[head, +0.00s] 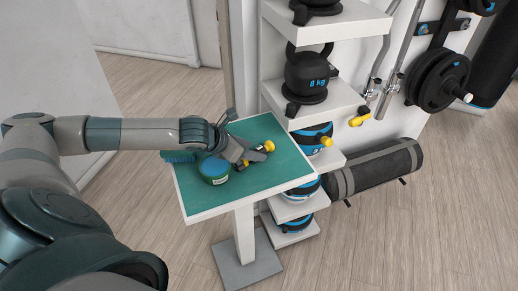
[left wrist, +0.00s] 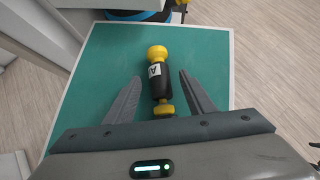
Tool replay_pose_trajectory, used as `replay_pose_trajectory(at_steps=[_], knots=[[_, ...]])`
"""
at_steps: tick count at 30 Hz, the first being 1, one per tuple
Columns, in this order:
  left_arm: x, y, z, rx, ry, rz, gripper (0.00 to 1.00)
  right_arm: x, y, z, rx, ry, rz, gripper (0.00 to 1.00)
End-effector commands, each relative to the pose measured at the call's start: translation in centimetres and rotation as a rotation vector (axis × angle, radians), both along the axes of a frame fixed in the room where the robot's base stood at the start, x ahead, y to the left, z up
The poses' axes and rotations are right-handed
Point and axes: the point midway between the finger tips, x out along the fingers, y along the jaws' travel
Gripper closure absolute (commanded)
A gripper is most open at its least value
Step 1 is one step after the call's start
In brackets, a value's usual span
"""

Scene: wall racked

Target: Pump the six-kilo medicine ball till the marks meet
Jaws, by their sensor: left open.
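A hand pump or similar tool (left wrist: 157,84) with a black body, yellow ends and a white label marked "A" lies on the green-topped table (left wrist: 100,60). In the head view one yellow end (head: 268,146) shows by my left gripper (head: 254,156). My left gripper is open, its fingers on either side of the tool in the left wrist view, without visible grip. Black-and-blue balls stand on the rack's lower shelves; the upper one (head: 310,132) has a yellow part (head: 326,141) at its front. I cannot read a six-kilo mark or see marks meeting. My right gripper is not in view.
A green tub with a blue lid (head: 214,171) and a blue brush (head: 177,156) are on the table, close to my left gripper. The white rack (head: 345,98) holds an 8 kg kettlebell (head: 306,76). A dark rolled mat (head: 375,170) lies beyond. The table's near part is clear.

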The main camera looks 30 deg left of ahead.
Motion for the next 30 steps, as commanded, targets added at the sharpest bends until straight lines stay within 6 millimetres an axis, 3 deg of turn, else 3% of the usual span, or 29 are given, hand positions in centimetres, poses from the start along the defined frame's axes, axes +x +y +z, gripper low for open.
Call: replay_pose_trajectory(at_steps=[1, 6, 23, 29, 30], knots=[[0.5, 0.0, 0.2, 0.001, 0.000, 0.001, 0.51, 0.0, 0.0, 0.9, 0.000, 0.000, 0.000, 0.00], [1.5, -0.4, -1.3, 0.000, 0.000, 0.000, 0.51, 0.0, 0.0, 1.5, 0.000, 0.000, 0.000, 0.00], [1.7, -0.4, -1.8, 0.001, 0.000, 0.000, 0.51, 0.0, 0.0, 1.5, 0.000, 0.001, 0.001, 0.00], [1.7, -0.4, -1.8, 0.002, -0.001, -0.001, 0.99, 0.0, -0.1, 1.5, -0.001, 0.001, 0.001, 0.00], [1.7, -0.4, -1.8, 0.002, -0.001, -0.001, 1.00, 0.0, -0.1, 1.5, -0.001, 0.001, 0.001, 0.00]])
